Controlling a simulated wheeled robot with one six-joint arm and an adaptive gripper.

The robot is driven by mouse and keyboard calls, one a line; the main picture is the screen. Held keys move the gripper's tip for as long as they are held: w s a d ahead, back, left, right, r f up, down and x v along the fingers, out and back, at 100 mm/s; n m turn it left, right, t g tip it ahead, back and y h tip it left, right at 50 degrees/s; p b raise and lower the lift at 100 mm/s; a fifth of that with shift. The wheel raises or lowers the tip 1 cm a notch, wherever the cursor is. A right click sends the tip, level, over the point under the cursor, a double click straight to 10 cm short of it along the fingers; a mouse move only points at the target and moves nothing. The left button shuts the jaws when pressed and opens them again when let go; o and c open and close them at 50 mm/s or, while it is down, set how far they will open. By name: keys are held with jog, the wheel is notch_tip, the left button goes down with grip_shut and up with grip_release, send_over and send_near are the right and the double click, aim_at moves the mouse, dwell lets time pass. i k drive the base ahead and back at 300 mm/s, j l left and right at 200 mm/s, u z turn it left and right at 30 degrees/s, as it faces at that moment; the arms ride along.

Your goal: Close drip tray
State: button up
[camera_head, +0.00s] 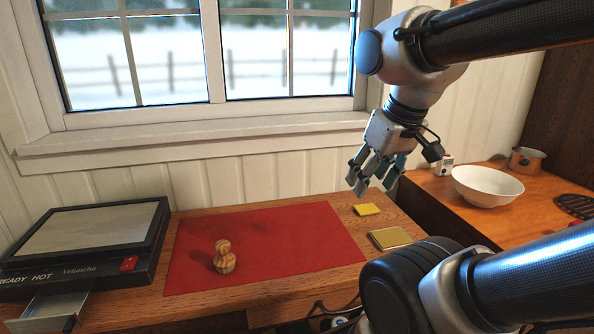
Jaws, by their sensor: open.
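The drip tray (53,310) is a grey metal drawer sticking out at the front of a black hot plate (85,243) at the left end of the wooden counter. It is pulled out, with a dark handle (69,323) at its front end near the bottom edge of the picture. My gripper (371,186) is open and empty, pointing down in the air toward the right end of the counter, far from the drip tray.
A red mat (290,235) lies mid-counter with a wooden figure (223,257) standing on it. A yellow sponge (366,209) and a yellowish square item (390,238) lie to its right. A white bowl (487,186) and copper pot (526,160) stand on the right counter.

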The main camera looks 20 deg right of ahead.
aim_at(57, 303)
jog(key=u, duration=1.35)
jog(key=k+l+u, duration=0.1)
jog(key=k, duration=0.1)
